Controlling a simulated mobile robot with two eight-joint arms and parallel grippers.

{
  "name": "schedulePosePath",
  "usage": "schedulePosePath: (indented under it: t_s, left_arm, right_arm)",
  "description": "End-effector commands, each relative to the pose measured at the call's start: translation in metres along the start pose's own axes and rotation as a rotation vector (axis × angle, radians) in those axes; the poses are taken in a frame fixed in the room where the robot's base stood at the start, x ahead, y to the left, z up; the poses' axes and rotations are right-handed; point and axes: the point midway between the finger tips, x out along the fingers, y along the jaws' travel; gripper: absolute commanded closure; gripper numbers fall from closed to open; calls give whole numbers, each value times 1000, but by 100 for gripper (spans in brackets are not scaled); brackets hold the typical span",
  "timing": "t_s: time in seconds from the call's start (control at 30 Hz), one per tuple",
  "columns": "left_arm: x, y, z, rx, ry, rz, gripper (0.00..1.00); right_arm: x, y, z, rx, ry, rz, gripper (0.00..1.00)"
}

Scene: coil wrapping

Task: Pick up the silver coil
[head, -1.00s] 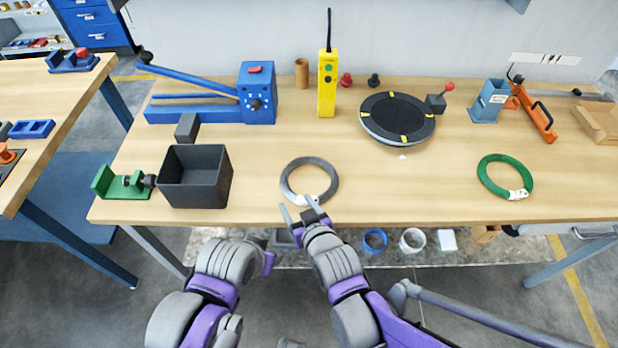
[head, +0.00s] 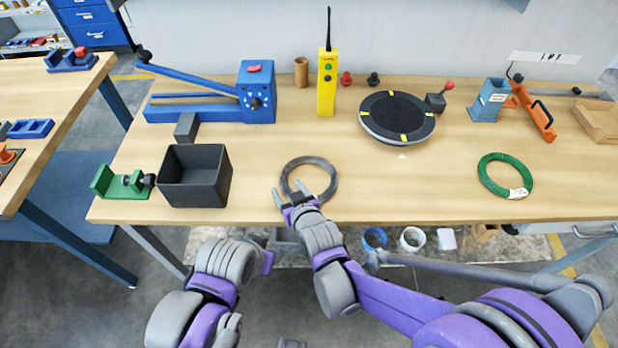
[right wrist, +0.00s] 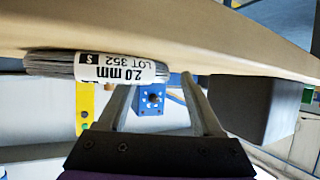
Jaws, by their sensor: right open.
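The silver coil (head: 335,182) lies flat near the front edge of the table, left of centre. In the right wrist view, which looks upside down, its side (right wrist: 50,64) and white label (right wrist: 120,69) read "2.0 mm LOT 352". My right gripper (head: 289,192) is open at the coil's front-left side, its fingers pointing at the ring. In the right wrist view its fingers (right wrist: 160,92) are apart with nothing clamped between them; the coil is mostly left of the gap. I cannot tell whether a finger touches it. My left arm shows below the table edge, but its fingers do not show.
A dark open box (head: 205,194) stands left of the coil. A green coil (head: 484,174) lies to the right. A round black turntable (head: 383,119), yellow device (head: 326,85) and blue lever tool (head: 257,90) stand behind. The table between the two coils is clear.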

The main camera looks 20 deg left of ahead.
Motion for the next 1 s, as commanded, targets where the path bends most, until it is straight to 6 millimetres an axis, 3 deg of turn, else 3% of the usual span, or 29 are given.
schedulePosePath:
  t_s: [0.03,0.37,1.0]
  left_arm:
    - [0,0,0,0,0,0,50]
    - [0,0,0,0,0,0,50]
    - [0,0,0,0,0,0,50]
  right_arm:
    - [0,0,0,0,0,0,42]
    - [0,0,0,1,-1,-1,100]
    - [0,0,2,1,-6,0,100]
